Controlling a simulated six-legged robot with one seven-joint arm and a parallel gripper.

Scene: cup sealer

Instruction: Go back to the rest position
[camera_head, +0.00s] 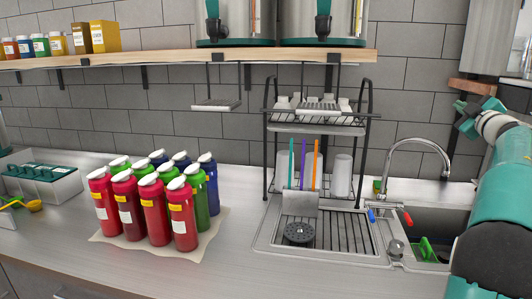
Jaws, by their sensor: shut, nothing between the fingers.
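My arm (500,180) rises along the right edge, in front of the sink and wall. Its end, my gripper (466,117), is at the upper right, above the faucet and apart from it. It looks small and is seen partly side-on. It holds nothing and is shut. No other object belongs to the task.
Several red, green and blue bottles (154,213) stand on a mat on the counter (130,268). A dish rack (318,125) stands behind the drainboard, beside the faucet (418,144) and sink (428,222). A wooden shelf (180,58) with dispensers spans above. A grey bin (62,190) is left.

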